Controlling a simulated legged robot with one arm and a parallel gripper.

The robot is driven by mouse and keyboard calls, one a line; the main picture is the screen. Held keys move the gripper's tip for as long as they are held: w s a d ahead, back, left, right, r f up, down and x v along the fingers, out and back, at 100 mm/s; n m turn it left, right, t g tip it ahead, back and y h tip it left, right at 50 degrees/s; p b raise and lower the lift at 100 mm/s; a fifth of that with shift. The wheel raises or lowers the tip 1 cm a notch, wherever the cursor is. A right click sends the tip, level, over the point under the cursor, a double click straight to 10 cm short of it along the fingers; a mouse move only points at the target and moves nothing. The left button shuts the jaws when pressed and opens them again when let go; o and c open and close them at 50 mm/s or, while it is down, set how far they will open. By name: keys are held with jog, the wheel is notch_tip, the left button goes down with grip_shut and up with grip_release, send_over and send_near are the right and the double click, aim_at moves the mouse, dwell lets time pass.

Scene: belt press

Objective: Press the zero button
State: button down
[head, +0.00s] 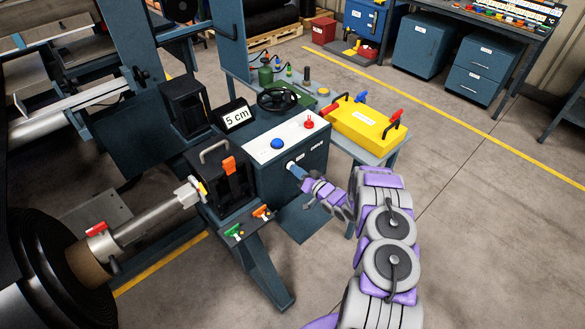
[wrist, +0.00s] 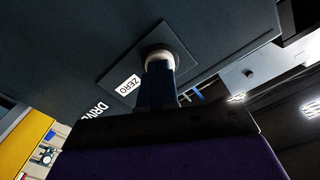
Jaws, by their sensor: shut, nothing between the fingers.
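The zero button (wrist: 160,52) shows in the wrist view as a pale round rim on a dark square plate, beside a white ZERO label (wrist: 128,85). My gripper (wrist: 158,66) is shut and empty, with its blue fingertips right up against the button and covering most of it. In the head view, my gripper (head: 294,169) reaches the front face of the dark control box (head: 262,182) from the right. I cannot tell how far the button is pushed in. The display (head: 236,117) behind the box reads 5 cm.
The box's white top carries a blue button (head: 277,144) and a red knob (head: 309,123). A yellow case (head: 362,128) with red handles stands behind my arm. The floor at right is clear.

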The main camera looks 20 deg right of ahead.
jog(key=shift+w, duration=0.2)
jog(key=shift+s, duration=0.1)
jog(key=v, duration=0.5)
jog(key=shift+s, duration=0.2)
dwell(0.5)
dwell(0.6)
